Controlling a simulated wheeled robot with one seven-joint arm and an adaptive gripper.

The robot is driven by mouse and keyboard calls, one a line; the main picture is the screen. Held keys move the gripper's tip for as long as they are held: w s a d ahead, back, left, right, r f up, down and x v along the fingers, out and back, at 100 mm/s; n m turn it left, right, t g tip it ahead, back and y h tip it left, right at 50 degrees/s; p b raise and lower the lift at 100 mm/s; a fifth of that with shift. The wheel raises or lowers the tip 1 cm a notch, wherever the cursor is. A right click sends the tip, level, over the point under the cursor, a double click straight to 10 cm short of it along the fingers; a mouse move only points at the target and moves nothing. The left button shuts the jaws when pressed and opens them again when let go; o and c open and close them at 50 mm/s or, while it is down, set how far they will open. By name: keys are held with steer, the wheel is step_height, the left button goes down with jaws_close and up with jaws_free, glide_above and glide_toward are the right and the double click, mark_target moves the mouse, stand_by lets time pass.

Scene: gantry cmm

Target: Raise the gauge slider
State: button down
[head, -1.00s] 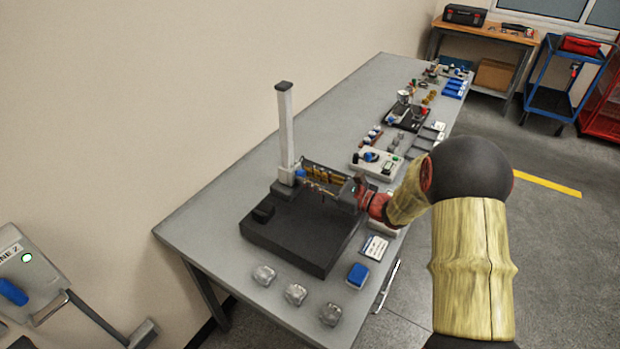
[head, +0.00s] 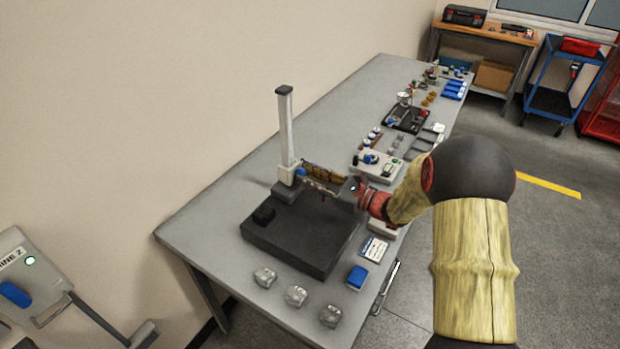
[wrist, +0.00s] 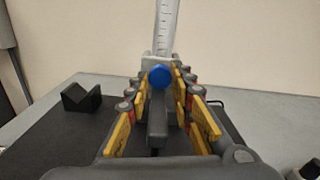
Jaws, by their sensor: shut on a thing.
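The height gauge has a pale upright column (head: 286,125) with a scale, standing on a small foot at the back of a dark slab (head: 300,236). Its slider sits low on the column, with a blue knob (head: 301,172). In the wrist view the blue knob (wrist: 159,76) is straight ahead, and the slider's grey bar (wrist: 157,122) runs between the yellow-padded fingers. My gripper (head: 309,176) reaches in from the right and is shut on the slider near the knob. The fingers partly hide the slider in the head view.
A black V-block (head: 263,215) rests on the slab's left. Several clear and blue small blocks lie along the near edge of the grey table (head: 215,220). Other instruments crowd the table behind my arm. The space above the slider along the column is clear.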

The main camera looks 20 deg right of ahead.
step_height(320, 180, up, 15)
steer(key=p, duration=0.8)
steer(key=c, duration=1.5)
jaws_free()
steer(key=shift+f, duration=0.1)
steer(key=shift+c, duration=0.2)
steer(key=shift+d, duration=0.1)
steer(key=v, duration=1.2)
